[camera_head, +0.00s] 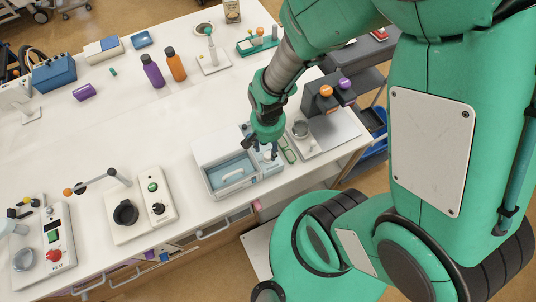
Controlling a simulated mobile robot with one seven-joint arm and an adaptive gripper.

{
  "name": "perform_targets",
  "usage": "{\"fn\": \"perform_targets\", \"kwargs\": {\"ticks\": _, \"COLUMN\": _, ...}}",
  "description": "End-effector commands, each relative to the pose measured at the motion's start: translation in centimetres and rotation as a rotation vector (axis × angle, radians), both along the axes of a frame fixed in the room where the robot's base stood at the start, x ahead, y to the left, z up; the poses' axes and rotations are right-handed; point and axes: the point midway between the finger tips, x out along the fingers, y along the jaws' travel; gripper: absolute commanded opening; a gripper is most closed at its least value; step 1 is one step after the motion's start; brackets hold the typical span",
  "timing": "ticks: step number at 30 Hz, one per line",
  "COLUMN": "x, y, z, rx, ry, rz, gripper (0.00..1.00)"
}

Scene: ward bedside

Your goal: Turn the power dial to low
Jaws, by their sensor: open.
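My gripper (267,152) is open and points down over the right side of a white and pale-blue box-like device (208,172), which has a light handle at its front. The gripper hides most of the panel below it, so I cannot tell if a dial there is touched or how it is set. No label reading power or low is legible, so I cannot tell which dial is the power dial.
A control box with a red button (53,255) stands at the front left. Purple (153,71) and orange (176,65) bottles stand farther back. A grey stand with orange and purple knobs (322,104) is close to the gripper's right. The white tabletop (110,145) is clear in its middle.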

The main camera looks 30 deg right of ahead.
Motion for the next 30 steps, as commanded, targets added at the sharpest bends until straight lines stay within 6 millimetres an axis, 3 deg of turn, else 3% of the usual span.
{"fn": "perform_targets", "kwargs": {"ticks": 6, "x": -0.1, "y": 0.0, "z": -3.5, "rx": 0.0, "ry": 0.002, "rz": 0.0, "gripper": 0.44}}
{"fn": "perform_targets", "kwargs": {"ticks": 12, "x": 0.0, "y": 0.0, "z": -5.5, "rx": 0.0, "ry": 0.001, "rz": 0.0, "gripper": 0.44}}
{"fn": "perform_targets", "kwargs": {"ticks": 26, "x": 0.0, "y": 0.0, "z": -6.3, "rx": 0.0, "ry": 0.0, "rz": 0.0, "gripper": 0.44}}
{"fn": "perform_targets", "kwargs": {"ticks": 30, "x": 0.0, "y": 0.0, "z": -6.3, "rx": 0.0, "ry": 0.0, "rz": 0.0, "gripper": 0.2}}
